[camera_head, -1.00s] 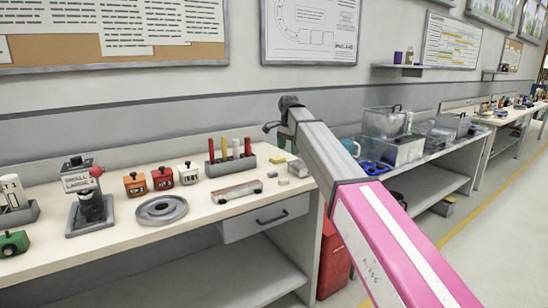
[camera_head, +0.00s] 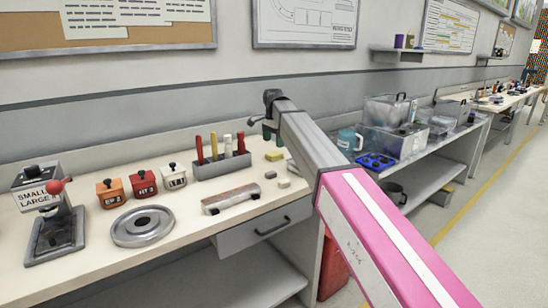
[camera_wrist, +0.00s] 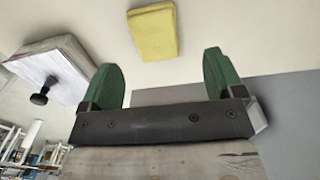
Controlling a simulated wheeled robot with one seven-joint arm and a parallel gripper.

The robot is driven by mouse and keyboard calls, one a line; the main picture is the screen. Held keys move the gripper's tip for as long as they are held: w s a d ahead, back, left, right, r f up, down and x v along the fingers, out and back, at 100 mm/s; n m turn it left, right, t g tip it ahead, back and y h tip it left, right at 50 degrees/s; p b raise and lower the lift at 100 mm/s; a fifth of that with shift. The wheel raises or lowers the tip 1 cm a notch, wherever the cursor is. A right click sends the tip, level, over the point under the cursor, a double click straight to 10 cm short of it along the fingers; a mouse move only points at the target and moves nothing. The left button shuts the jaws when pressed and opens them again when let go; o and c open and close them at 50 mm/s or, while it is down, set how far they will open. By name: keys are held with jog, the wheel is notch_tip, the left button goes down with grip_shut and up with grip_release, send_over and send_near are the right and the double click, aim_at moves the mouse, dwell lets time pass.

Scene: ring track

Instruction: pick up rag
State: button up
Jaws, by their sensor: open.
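A small yellow folded piece (camera_head: 274,156), which looks like the rag, lies on the white bench top near the back, right of the tool holder. It also shows in the wrist view, a yellow rectangle (camera_wrist: 153,31) at the top, just beyond and between my fingertips. My gripper (camera_wrist: 167,75) has two green fingers spread wide with nothing between them. It is apart from the yellow piece. In the head view my gripper (camera_head: 268,128) is above and behind the yellow piece, partly hidden by my own arm.
A grey holder with upright tools (camera_head: 222,166), a long brown-topped block (camera_head: 230,199) and small blocks (camera_head: 284,183) lie close by. A round grey disc (camera_head: 142,226) and several small labelled boxes (camera_head: 141,183) stand left. The wall (camera_head: 180,110) rises behind the bench.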

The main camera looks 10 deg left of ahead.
aim_at(274, 154)
jog(key=shift+s+d+f, duration=0.1)
jog(key=shift+d+f, duration=0.05)
jog(key=shift+f, duration=1.4)
jog(key=shift+s+d+f, duration=0.1)
jog(key=shift+f, duration=1.45)
jog(key=c, duration=1)
